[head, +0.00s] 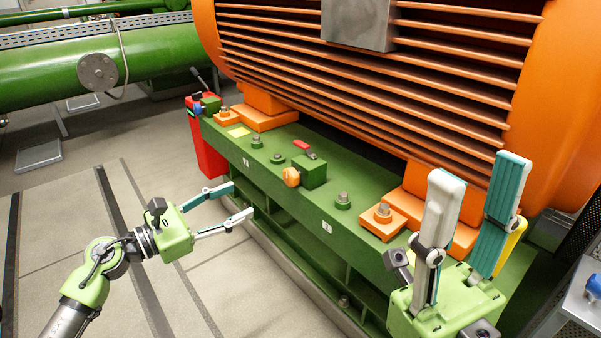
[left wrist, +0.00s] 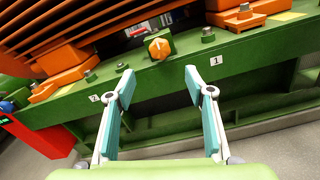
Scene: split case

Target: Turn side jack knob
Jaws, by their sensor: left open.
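An orange knob (head: 291,177) sits on the front face of a small green block (head: 313,172) on the green base rail. In the left wrist view the knob (left wrist: 159,48) shows near the top middle, with a pale mark on its face. My left gripper (head: 242,200) is open and empty in front of the rail, short of the knob. In the left wrist view its fingers (left wrist: 159,78) are spread, with the knob beyond them and between their lines. My right gripper (head: 480,170) is at the right with its fingers pointing up, apart and empty.
The large orange finned motor (head: 370,75) stands behind the rail on orange feet. Bolts (head: 343,200) stick up along the rail (head: 225,138). A red box (head: 205,150) is at its left end.

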